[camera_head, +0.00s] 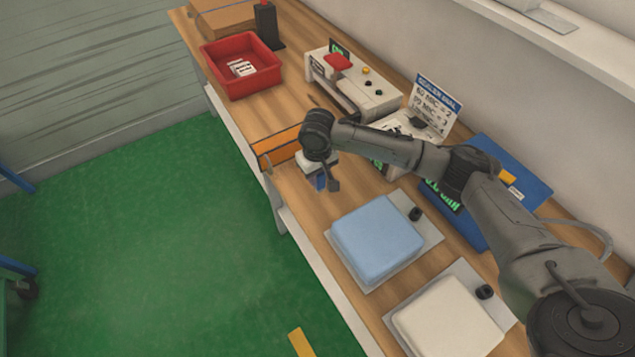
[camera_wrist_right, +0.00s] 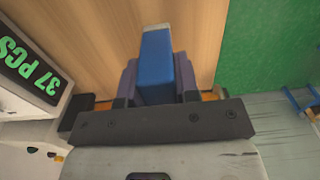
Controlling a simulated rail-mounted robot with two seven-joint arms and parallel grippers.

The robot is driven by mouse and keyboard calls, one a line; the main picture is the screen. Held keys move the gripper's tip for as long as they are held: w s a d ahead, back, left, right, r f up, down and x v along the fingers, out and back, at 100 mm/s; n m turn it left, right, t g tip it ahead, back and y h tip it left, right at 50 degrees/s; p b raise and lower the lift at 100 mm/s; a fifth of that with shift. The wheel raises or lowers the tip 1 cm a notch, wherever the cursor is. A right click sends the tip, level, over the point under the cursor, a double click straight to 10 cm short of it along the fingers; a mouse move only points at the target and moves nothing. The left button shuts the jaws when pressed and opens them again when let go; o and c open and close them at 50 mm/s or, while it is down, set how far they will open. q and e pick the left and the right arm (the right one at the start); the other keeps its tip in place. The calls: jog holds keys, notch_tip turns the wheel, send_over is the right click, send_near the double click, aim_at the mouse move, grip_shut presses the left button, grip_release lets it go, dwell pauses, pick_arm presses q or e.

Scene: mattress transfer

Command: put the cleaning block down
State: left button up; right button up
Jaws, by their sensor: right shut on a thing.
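The cleaning block, a blue block (camera_wrist_right: 156,62), is between the fingers of my right gripper (camera_wrist_right: 156,85) in the right wrist view. The gripper is shut on it. In the head view my right gripper (camera_head: 320,180) points down over the wooden table (camera_head: 290,203), near its front edge. Only a small blue part of the block shows there, mostly hidden by the gripper. I cannot tell whether the block touches the wood. My left gripper is not in view.
A light blue pad (camera_head: 377,238) and a white pad (camera_head: 447,318) lie on grey plates nearer me. A blue flat device (camera_head: 520,178) lies behind them. Farther off are a white machine (camera_head: 375,97), a sign (camera_head: 437,103) and a red bin (camera_head: 236,84) with white pieces.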

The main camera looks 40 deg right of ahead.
aim_at(318, 181)
notch_tip(318, 181, down, 4)
jog(key=shift+f+b, duration=0.1)
jog(key=shift+b, duration=0.5)
jog(key=o, duration=1)
jog(key=shift+r, duration=0.4)
notch_tip(318, 181, up, 12)
jog(key=p, duration=0.3)
jog(key=shift+f, duration=0.25)
